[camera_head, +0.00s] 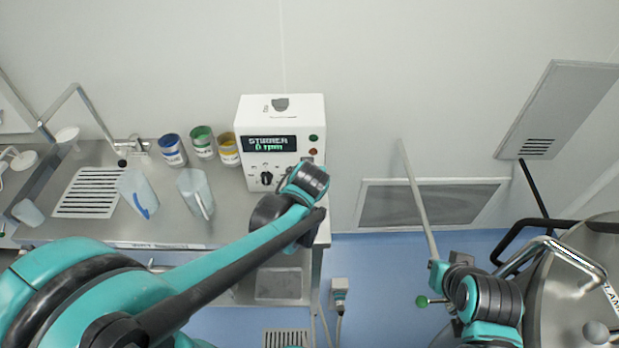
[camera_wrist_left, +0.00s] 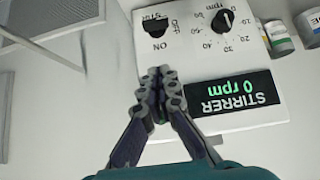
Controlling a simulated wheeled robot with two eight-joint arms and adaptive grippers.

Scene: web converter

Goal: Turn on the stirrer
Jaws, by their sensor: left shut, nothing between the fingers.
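The stirrer (camera_head: 281,108) is a white box at the back of the steel bench. Its display (camera_head: 269,143) reads STIRRER 0 rpm. The wrist view shows its front upside down, with the display (camera_wrist_left: 235,94), a black dial (camera_wrist_left: 223,21) and a black switch (camera_wrist_left: 156,27) marked ON and OFF. Which way the switch is set I cannot tell. My left gripper (camera_wrist_left: 160,74) is shut and empty, its tips just below the switch in that view. In the head view my arm hides the panel's lower right part. My right arm is at lower right; its jaws are not clear.
Blue (camera_head: 172,150), green (camera_head: 202,142) and yellow (camera_head: 229,148) jars stand left of the stirrer. Two clear jugs (camera_head: 138,193) (camera_head: 195,193) stand on the bench (camera_head: 110,232). A steel tank (camera_head: 580,285) is at right. Blue floor lies between.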

